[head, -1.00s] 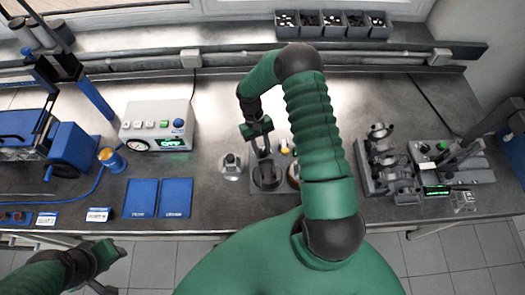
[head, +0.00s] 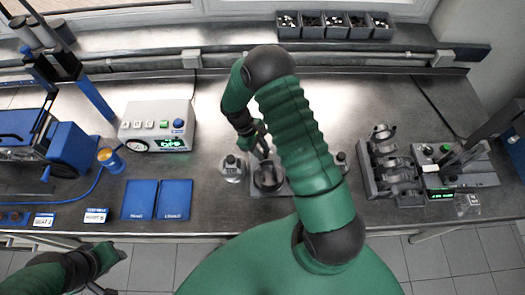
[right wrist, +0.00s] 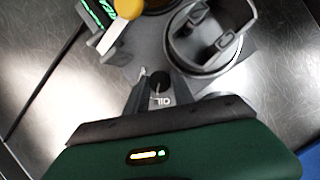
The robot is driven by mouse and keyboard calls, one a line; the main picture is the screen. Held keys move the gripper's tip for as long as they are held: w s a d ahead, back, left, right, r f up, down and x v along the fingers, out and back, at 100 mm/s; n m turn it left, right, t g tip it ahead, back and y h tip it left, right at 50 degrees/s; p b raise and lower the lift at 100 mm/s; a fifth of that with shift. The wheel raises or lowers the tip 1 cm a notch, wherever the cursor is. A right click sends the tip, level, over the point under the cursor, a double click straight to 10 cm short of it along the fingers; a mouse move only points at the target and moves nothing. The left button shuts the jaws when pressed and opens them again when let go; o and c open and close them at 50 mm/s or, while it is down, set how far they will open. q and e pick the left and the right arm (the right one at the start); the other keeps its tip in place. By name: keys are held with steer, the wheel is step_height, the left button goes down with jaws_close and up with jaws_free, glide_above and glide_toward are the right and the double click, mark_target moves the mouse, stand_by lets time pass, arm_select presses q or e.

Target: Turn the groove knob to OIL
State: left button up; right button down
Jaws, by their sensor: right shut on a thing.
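The groove knob (right wrist: 159,80) is a small black knob in the right wrist view. It sits on a grey base (right wrist: 185,85), with an OIL label (right wrist: 165,102) beside it, upside down in the picture. My right gripper (right wrist: 158,90) is shut on the knob, one finger on each side of it. I cannot tell exactly where the knob points. In the head view my right gripper (head: 262,148) is down at the bench fixture, and the knob is hidden there. My left gripper (head: 100,286) is at the lower left, cut off by the picture edge, away from the fixture.
A dark round part with upright tabs (right wrist: 208,35) stands close to the right gripper. A control box (head: 157,125), blue mats (head: 157,200) and a grey holder with several curved parts (head: 388,165) stand on the bench.

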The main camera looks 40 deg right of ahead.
steer(key=shift+w, duration=0.15)
stand_by(0.3)
steer(key=c, duration=1.1)
jaws_free()
steer(key=shift+w+f, duration=0.1)
steer(key=shift+f, duration=0.05)
